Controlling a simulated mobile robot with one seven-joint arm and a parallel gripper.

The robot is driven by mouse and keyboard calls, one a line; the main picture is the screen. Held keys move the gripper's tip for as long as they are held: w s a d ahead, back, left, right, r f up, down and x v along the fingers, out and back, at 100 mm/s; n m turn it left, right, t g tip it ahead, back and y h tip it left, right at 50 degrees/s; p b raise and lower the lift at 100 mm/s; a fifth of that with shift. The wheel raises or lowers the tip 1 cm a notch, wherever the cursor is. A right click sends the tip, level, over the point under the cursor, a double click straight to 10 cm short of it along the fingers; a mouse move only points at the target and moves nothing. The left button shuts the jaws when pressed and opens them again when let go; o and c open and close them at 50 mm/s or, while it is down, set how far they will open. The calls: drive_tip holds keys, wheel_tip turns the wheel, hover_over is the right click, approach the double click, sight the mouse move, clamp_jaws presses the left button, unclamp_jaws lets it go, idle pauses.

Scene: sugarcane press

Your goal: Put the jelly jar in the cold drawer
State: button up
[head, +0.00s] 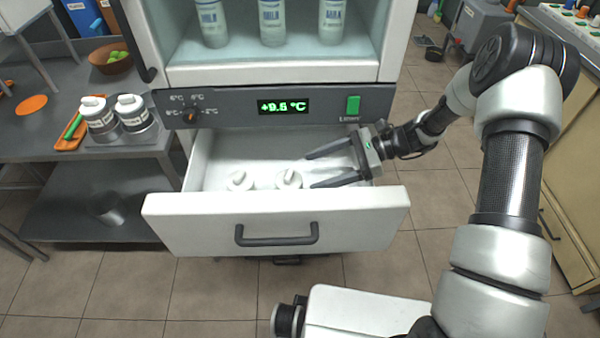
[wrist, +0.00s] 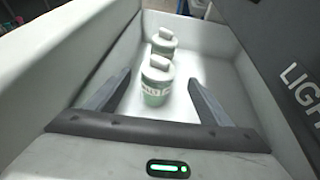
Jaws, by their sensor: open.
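The cold drawer (head: 270,222) is pulled out below the glass-fronted cooler. Two white-lidded jars (head: 289,179) (head: 240,181) stand upright inside it; their lower parts are hidden by the drawer front in the head view. In the wrist view the nearer jar (wrist: 156,82) stands just beyond and between my fingertips, with the other jar (wrist: 163,42) behind it. Their green-white labels are too small to read surely, so I cannot tell which is the jelly jar. My gripper (head: 310,172) is open and empty, reaching into the drawer from the right.
Two more white-lidded jars (head: 101,118) (head: 133,113) stand on the steel table at left, beside an orange tray (head: 72,131). The cooler panel (head: 225,107) reads +9.5 °C, with a knob and green light switch. Bottles (head: 272,22) stand above. The drawer walls surround my fingers.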

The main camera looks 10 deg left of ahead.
drive_tip(key=shift+v, duration=1.8)
